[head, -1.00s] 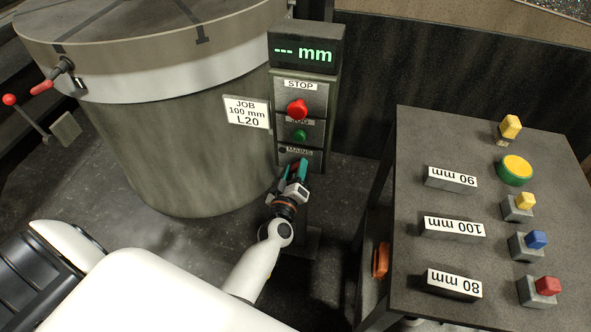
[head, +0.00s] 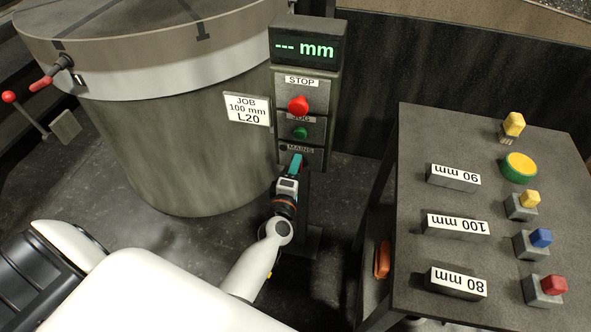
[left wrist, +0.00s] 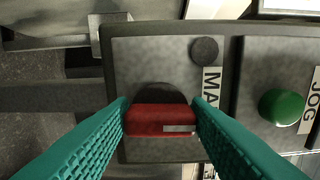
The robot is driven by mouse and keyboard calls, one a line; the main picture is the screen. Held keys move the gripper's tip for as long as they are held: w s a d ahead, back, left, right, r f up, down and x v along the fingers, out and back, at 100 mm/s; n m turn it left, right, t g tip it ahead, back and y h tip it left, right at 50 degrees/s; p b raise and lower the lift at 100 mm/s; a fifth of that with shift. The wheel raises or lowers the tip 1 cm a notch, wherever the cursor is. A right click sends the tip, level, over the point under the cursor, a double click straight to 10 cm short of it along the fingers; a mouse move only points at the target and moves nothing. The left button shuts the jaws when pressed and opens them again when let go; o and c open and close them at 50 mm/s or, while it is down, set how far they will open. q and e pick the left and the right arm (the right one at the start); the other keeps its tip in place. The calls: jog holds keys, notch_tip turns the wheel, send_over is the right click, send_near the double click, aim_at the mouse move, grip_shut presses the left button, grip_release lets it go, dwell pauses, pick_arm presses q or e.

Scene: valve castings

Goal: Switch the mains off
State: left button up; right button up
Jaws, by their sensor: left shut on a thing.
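The mains switch (left wrist: 162,120) is a red handle on a dark round base, on the grey MAINS panel in the left wrist view. My left gripper (left wrist: 162,115) has its two teal fingers on either side of the red handle, shut on it. In the head view my left gripper (head: 294,168) is at the MAINS panel (head: 300,151) low on the control post, and it hides the switch. A dark round lamp (left wrist: 204,50) sits beside the MAINS label and looks unlit. My right gripper is in neither view.
A large round drum (head: 190,130) stands left. A dark table (head: 485,260) with labelled blocks stands right.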

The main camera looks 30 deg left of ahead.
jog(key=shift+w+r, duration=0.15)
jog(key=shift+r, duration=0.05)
pick_arm(q)
jog(key=shift+n, duration=0.3)
jog(key=o, duration=1)
jog(key=shift+s, duration=0.1)
jog(key=v, duration=1.2)
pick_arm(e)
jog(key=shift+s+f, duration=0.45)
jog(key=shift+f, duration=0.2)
